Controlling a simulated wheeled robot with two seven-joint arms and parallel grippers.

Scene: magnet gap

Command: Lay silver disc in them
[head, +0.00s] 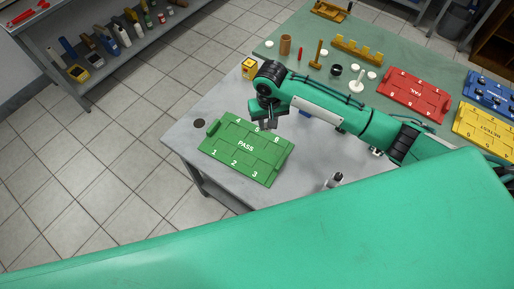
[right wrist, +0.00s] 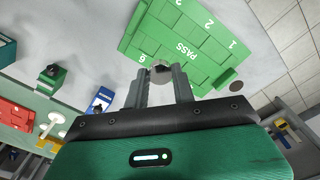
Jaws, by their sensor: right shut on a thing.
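The green tray (head: 228,148) marked PASS lies on the grey table, with numbered compartments 1 to 6. It also fills the top of the right wrist view (right wrist: 170,25). My right gripper (head: 270,124) is above the tray's far edge, on the side of numbers 4 to 6. My left gripper is out of view.
A dark round spot (head: 199,123) is on the table left of the tray. A red tray (head: 414,94), a yellow tray (head: 484,128) and a blue tray (head: 490,90) lie to the right. A yellow box (head: 249,68) stands behind my right wrist.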

